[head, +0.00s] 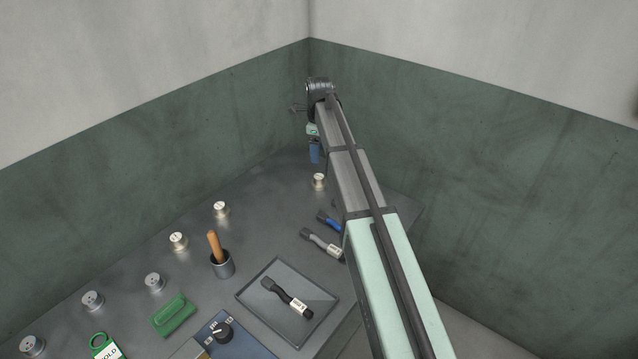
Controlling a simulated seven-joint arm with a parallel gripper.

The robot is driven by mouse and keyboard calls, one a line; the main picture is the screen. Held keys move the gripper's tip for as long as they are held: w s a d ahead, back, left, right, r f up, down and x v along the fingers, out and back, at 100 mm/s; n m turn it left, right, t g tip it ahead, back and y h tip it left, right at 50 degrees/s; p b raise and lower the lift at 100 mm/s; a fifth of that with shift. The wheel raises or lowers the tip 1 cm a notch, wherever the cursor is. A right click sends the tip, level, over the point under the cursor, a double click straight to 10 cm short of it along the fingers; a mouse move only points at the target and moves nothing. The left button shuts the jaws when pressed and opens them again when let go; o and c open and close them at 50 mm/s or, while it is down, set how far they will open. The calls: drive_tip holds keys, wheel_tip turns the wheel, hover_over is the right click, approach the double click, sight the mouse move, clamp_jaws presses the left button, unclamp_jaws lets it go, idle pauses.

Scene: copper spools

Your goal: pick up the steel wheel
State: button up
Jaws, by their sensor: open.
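Several small round metal pieces stand in a row along the table's far left side. The greyer, steel-looking wheels are at the near left: one wheel (154,282), a second wheel (92,300) and a third wheel (32,346) in the corner. Paler, warmer-toned pieces stand farther back: one (178,241), another (221,209), and the farthest (319,181). I cannot tell for sure which is the steel wheel. My gripper (315,160) is open, pointing down near the far corner, above or close to the farthest piece. Its fingers are small and partly overlapped here.
A tray (247,290) holds a dark labelled tool. A blue box with a knob (221,333) is in front. Two more tools lie beside my arm.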

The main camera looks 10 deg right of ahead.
sight(319, 176)
drive_tip(key=shift+w+f, duration=0.15)
drive_tip(key=shift+f, duration=5.1)
drive_tip(key=c, duration=1.2)
drive_tip(key=shift+c, duration=0.2)
